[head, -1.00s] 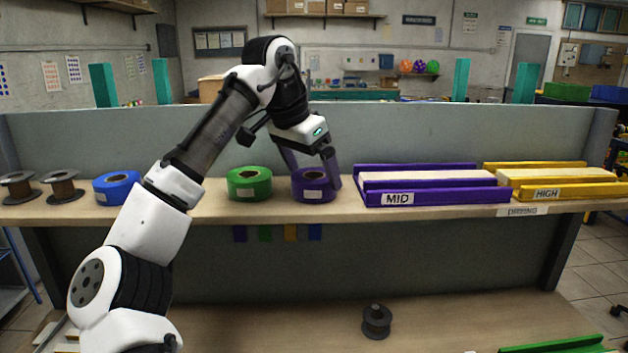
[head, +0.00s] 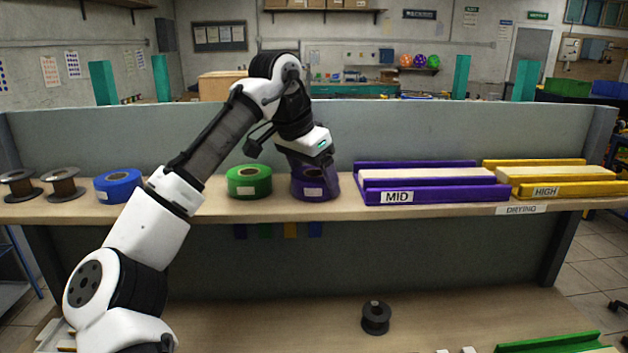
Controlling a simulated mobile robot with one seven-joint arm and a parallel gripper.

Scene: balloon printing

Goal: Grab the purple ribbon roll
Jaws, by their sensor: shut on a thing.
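The purple ribbon roll (head: 314,186) stands on the upper shelf, with a white label on its front and a dark centre. My gripper (head: 312,170) reaches down over it from above, with its fingers at the roll's sides. The gripper is shut on the roll. The fingers look partly see-through and purplish, so their exact contact is hard to make out. The roll still appears at shelf level; I cannot tell whether it touches the shelf.
A green ribbon roll (head: 249,182) stands close on the left, and a blue roll (head: 118,186) farther left beside empty spools (head: 63,185). The purple MID tray (head: 440,195) is close on the right, then the yellow HIGH tray (head: 560,190). A back panel (head: 420,130) rises behind.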

